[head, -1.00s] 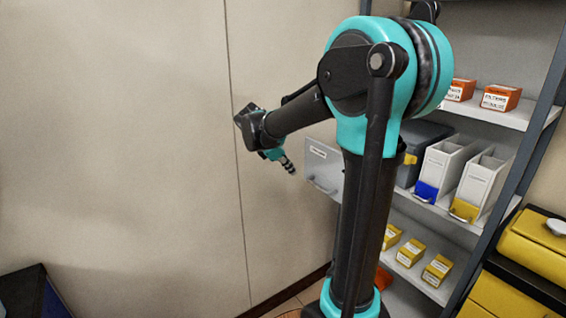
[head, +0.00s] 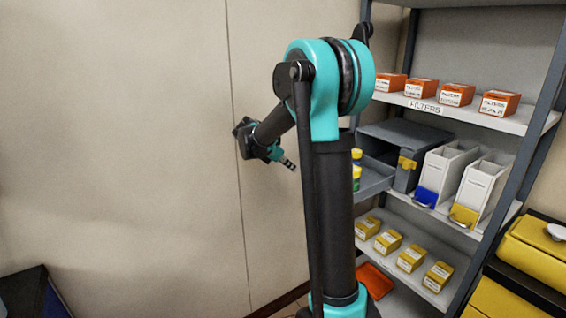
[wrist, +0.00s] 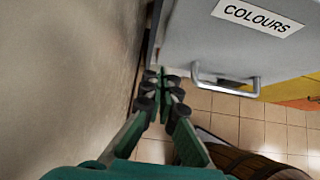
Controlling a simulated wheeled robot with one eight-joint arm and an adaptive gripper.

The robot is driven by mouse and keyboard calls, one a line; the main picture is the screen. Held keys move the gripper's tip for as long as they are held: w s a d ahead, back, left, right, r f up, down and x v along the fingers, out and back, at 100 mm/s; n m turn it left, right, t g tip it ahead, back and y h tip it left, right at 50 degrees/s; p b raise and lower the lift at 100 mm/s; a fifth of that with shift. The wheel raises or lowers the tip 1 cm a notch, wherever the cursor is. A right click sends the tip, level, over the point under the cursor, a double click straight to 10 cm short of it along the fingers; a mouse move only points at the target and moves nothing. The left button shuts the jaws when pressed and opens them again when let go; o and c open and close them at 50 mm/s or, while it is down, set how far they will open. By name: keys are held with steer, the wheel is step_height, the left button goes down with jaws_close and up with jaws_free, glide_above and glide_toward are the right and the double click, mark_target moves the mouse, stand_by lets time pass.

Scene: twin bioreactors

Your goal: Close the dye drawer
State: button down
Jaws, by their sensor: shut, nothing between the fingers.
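The dye drawer (head: 377,186) is a grey drawer pulled out of a dark grey housing (head: 390,143) on the middle shelf. Bottles with yellow and green caps (head: 356,172) stand in it. My arm hides its front in the head view. In the wrist view its grey front (wrist: 190,45) carries a "COLOURS" label (wrist: 257,18) and a metal handle (wrist: 225,84). My gripper (head: 292,166) is shut and empty, left of the drawer. In the wrist view its fingertips (wrist: 161,78) are by the front's lower left edge, left of the handle; contact cannot be told.
White bins with a blue (head: 426,196) and a yellow handle (head: 464,215) stand right of the housing. Orange filter boxes (head: 456,94) are above, yellow boxes (head: 411,257) below. A bare wall (head: 130,150) is close to my gripper on the left.

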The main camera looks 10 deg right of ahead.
steer(key=shift+w+d+r, duration=0.1)
steer(key=shift+w+d, duration=0.2)
steer(key=shift+d, duration=0.55)
steer(key=shift+w+d, duration=0.25)
steer(key=shift+d, duration=0.55)
steer(key=w+d, duration=0.4)
steer(key=d, duration=0.8)
steer(key=w+d, duration=0.5)
steer(key=d, duration=0.8)
steer(key=shift+d, duration=0.15)
steer(key=shift+w+r, duration=0.15)
